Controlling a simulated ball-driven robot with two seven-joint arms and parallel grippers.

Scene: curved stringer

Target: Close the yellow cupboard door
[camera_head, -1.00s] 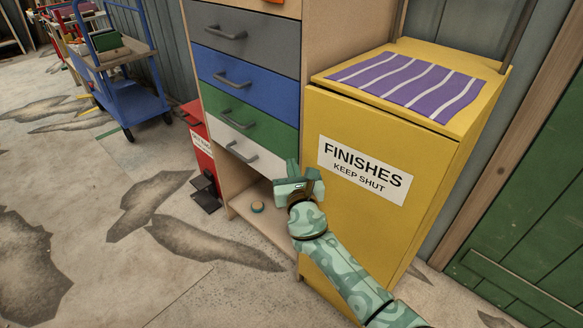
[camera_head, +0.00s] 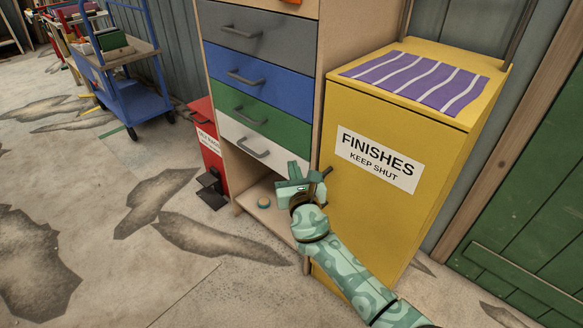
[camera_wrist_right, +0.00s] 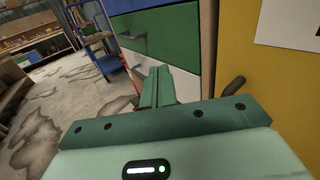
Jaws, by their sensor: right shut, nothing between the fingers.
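The yellow cupboard (camera_head: 440,190) stands at right in the head view. Its front door (camera_head: 375,225) carries a white FINISHES KEEP SHUT label (camera_head: 378,159). The door looks flush or nearly flush with the cabinet at its top edge. Its dark handle (camera_head: 327,173) is at the left edge, partly behind my gripper, and also shows in the wrist view (camera_wrist_right: 233,88). My right gripper (camera_head: 293,174) is shut and empty, just left of the handle; whether it touches the door is unclear. Its closed fingers (camera_wrist_right: 157,86) point toward the drawers. My left gripper is out of view.
A drawer unit (camera_head: 262,80) with grey, blue, green and white drawers stands directly left of the cupboard. A red bin (camera_head: 208,150) and blue cart (camera_head: 135,90) stand farther left. Floor at left is open.

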